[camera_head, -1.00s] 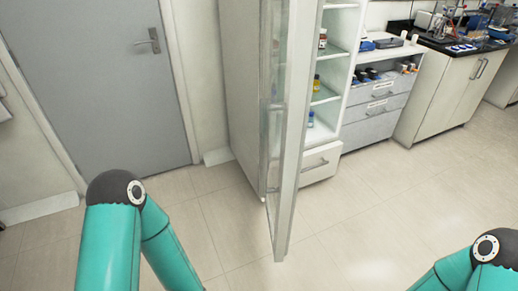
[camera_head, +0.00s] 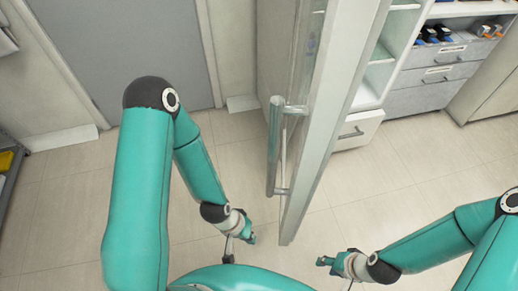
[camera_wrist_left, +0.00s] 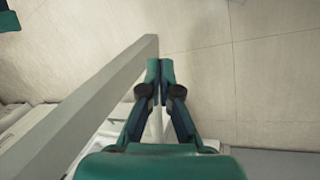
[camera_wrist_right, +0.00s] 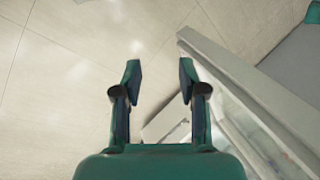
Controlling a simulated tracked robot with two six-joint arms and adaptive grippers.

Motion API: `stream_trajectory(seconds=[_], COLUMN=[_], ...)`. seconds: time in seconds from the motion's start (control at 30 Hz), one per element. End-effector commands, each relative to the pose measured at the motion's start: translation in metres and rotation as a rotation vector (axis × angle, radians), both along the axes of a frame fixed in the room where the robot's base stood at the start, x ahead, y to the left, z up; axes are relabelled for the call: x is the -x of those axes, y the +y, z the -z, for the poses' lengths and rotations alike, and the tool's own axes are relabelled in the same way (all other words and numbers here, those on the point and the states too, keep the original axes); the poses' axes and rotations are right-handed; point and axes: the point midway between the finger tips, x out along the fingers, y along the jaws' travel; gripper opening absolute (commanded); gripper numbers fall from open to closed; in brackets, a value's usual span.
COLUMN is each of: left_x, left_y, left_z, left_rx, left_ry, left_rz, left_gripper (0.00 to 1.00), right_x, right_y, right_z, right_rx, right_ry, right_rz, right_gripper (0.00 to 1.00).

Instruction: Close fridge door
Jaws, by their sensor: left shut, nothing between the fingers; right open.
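The fridge door (camera_head: 325,125) stands open, its edge pointing towards me in the head view. Its long metal handle (camera_head: 274,145) is on the left face. My left gripper (camera_head: 252,239) is shut and empty, low on the handle side of the door and apart from it. The left wrist view shows its closed fingertips (camera_wrist_left: 160,70) right of the door edge (camera_wrist_left: 95,100). My right gripper (camera_head: 322,261) is open and empty on the inner side of the door. The right wrist view shows the door (camera_wrist_right: 250,85) right of its spread fingers (camera_wrist_right: 160,78).
The fridge's white shelves (camera_head: 382,72) show behind the door at right, above a drawer (camera_head: 355,132). Grey drawers (camera_head: 435,78) stand further right. A grey room door (camera_head: 125,45) is at the back left. The tiled floor (camera_head: 375,180) around the fridge door is clear.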

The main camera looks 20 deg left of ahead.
Motion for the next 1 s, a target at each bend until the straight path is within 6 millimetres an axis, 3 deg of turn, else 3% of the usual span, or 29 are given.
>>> stream_trajectory(seconds=[0.17, 0.27, 0.33, 0.47, 0.53, 0.67, 0.8, 1.0], left_x=[0.0, -0.002, -0.008, -0.028, -0.044, -0.073, -0.093, -0.091], left_y=[0.0, 0.002, 0.006, 0.028, 0.042, 0.071, 0.097, 0.116], left_z=[0.0, -0.002, -0.007, -0.028, -0.05, -0.113, -0.206, -0.332], left_rx=[0.0, -0.001, -0.002, 0.001, 0.012, 0.073, 0.195, 0.364], left_ry=[0.001, 0.003, 0.016, 0.081, 0.137, 0.277, 0.447, 0.658], left_rz=[0.0, -0.012, -0.045, -0.193, -0.325, -0.623, -0.925, -1.169], left_gripper=[0.0, 0.0, 0.0, 0.0, 0.0, 0.0, 0.0, 0.0], right_x=[0.0, 0.0, 0.0, 0.0, 0.0, 0.0, 0.0, 0.0], right_y=[0.0, 0.0, 0.0, 0.0, 0.0, 0.0, 0.0, 0.0], right_z=[0.0, -0.001, -0.002, -0.007, -0.011, -0.019, -0.027, -0.035], right_rx=[0.0, 0.0, 0.0, 0.0, 0.0, 0.0, 0.0, 0.0], right_ry=[0.001, 0.001, 0.001, 0.0, 0.0, 0.0, 0.0, 0.0], right_rz=[0.0, 0.0, 0.0, 0.0, 0.0, 0.0, 0.0, 0.0], right_gripper=[0.43, 0.6, 0.61, 0.61, 0.61, 0.61, 0.61, 0.61])
